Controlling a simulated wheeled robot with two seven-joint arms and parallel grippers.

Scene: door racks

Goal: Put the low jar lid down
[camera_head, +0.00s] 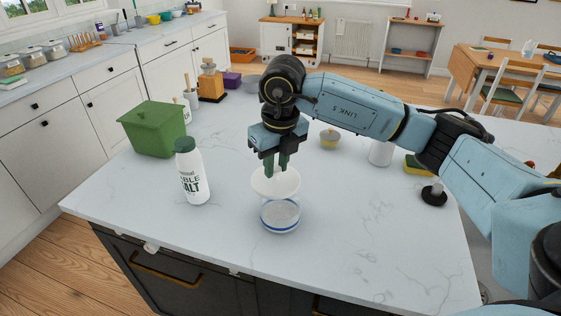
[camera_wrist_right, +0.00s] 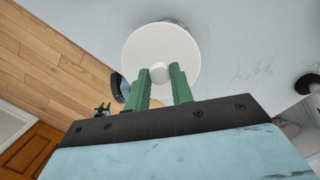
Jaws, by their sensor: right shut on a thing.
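My right gripper (camera_head: 276,168) is shut on the knob of a round white lid (camera_head: 277,185). In the right wrist view the lid (camera_wrist_right: 160,50) shows as a white disc with its knob between the green fingers (camera_wrist_right: 161,76). The lid is held just behind and above a low jar (camera_head: 281,216), a round bowl-like vessel with a blue band that stands on the white counter. The jar's inside shows from above and its far rim is close under the lid. I cannot tell whether lid and jar touch. My left gripper is not in view.
A white salt bottle (camera_head: 192,172) stands left of the jar, with a green bin (camera_head: 154,129) behind it. A small bowl (camera_head: 330,139), a white canister (camera_head: 380,153) and a yellow sponge (camera_head: 416,165) stand to the right. The counter (camera_head: 350,235) right of the jar is clear.

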